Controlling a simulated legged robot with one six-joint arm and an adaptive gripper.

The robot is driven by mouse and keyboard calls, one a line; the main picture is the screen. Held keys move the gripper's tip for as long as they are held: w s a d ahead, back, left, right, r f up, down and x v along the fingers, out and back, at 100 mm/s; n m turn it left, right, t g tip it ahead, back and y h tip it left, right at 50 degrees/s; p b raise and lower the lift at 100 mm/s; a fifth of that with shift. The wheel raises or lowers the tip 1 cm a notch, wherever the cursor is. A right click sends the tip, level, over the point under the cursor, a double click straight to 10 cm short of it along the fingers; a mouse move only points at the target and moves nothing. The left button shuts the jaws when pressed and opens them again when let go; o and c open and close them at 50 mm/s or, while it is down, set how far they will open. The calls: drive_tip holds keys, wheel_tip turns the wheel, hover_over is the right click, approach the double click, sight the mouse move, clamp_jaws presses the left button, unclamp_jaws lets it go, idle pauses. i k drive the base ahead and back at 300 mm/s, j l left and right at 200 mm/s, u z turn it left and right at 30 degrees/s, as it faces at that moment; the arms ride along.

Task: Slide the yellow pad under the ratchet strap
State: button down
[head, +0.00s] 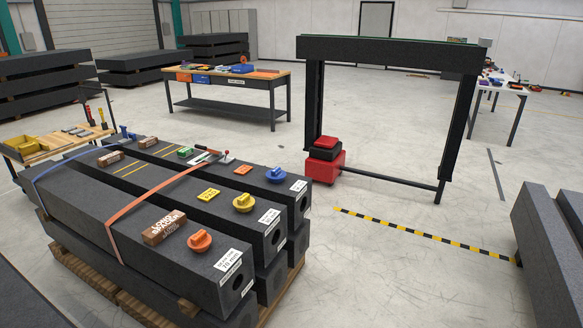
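A small yellow pad (209,195) with dark markings lies flat on top of the middle granite beam. The orange ratchet strap (145,198) runs across the stacked beams and down the near side. The pad lies to the right of the strap, apart from it. A ratchet-like metal piece with a red handle (207,153) sits near the strap's far end; its details are too small to tell. My gripper is not in view.
Orange (200,240), yellow (243,203) and blue (275,174) knobs stand on the beam ends. A brown block (164,227) lies beside the strap. A blue strap (38,180) crosses the left end.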

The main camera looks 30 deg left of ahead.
sight(210, 194)
drive_tip(key=i+u, duration=0.5)
drive_tip(key=i, duration=0.15)
drive_tip(key=i+l+u, duration=0.25)
drive_tip(key=i+u, duration=0.25)
drive_tip(key=i, duration=0.2)
drive_tip(key=i+j+u, duration=0.15)
drive_tip(key=i+u, duration=0.15)
drive_tip(key=u, duration=0.15)
drive_tip(key=i+u, duration=0.35)
drive_tip(key=u, duration=0.15)
drive_tip(key=i+l+u, duration=0.1)
drive_tip(key=i+u, duration=0.2)
drive_tip(key=u, duration=0.15)
drive_tip(key=i+l+u, duration=0.2)
drive_tip(key=i+j, duration=0.05)
drive_tip(key=j, duration=0.05)
